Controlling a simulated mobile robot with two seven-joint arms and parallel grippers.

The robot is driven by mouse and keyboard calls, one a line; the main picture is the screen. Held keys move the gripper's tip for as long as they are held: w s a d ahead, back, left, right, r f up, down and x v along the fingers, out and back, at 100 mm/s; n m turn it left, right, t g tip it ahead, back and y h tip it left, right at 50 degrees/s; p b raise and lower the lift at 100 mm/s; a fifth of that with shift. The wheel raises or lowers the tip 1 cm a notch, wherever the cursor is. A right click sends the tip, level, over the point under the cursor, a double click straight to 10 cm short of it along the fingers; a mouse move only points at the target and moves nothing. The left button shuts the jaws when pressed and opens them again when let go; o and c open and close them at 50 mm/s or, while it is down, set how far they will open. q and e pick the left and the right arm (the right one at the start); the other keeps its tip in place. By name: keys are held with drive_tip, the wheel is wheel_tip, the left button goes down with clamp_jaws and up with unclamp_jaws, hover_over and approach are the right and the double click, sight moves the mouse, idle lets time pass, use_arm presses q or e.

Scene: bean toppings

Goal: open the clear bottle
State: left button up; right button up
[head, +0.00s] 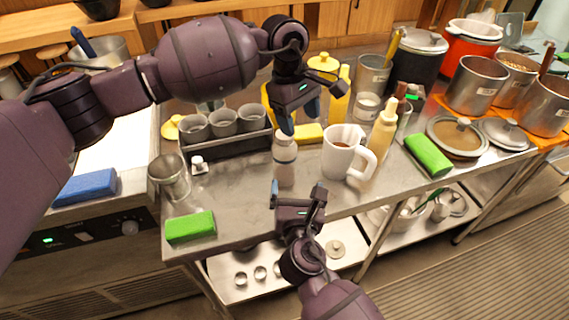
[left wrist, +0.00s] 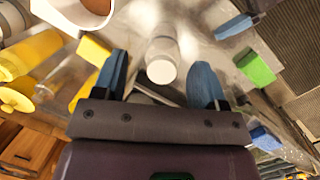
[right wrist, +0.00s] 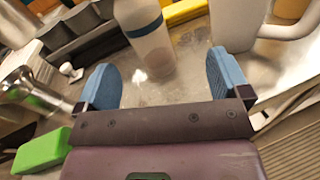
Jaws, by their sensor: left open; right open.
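The clear bottle (head: 285,163) stands upright on the metal counter, with a whitish cap on top. My left gripper (head: 298,113) is open just above the bottle's top; in the left wrist view the cap (left wrist: 161,71) shows ahead of and between its blue fingertips. My right gripper (head: 297,190) is open, low at the counter's front edge, just in front of the bottle. In the right wrist view the bottle (right wrist: 148,38) stands beyond the fingers, with a blue band near its top. Neither gripper touches it, as far as I can see.
A white pitcher (head: 342,153) with brown liquid stands close to the bottle's right, with a cream squeeze bottle (head: 383,135) beside it. A dark caddy of grey cups (head: 223,124) is behind left. A metal cup (head: 170,177) and green sponge (head: 190,227) are left.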

sight(286, 162)
use_arm(q)
drive_tip(key=w+a+r+y, duration=0.2)
drive_tip(key=a, duration=0.1)
drive_tip(key=shift+w+r+t, duration=0.1)
drive_tip(key=shift+w+t, duration=0.1)
drive_tip(key=shift+t, duration=0.2)
use_arm(e)
drive_tip(key=shift+w+a+r+n+y, duration=0.1)
drive_tip(key=shift+a+r+n+y, duration=0.1)
drive_tip(key=shift+a+n, duration=0.3)
drive_tip(key=shift+w+a+r+n+y, duration=0.1)
drive_tip(key=shift+a+n+y, duration=0.1)
drive_tip(key=shift+a+n, duration=0.3)
drive_tip(key=w, duration=1)
drive_tip(key=shift+w+a, duration=0.3)
drive_tip(key=shift+a, duration=0.05)
drive_tip(key=shift+c, duration=0.2)
drive_tip(key=c, duration=1.7)
use_arm(q)
drive_tip(key=m, duration=0.6)
drive_tip(key=shift+m, duration=0.4)
use_arm(e)
clamp_jaws()
use_arm(q)
drive_tip(key=m, duration=0.6)
drive_tip(key=shift+m, duration=0.4)
drive_tip(key=shift+f, duration=4.05)
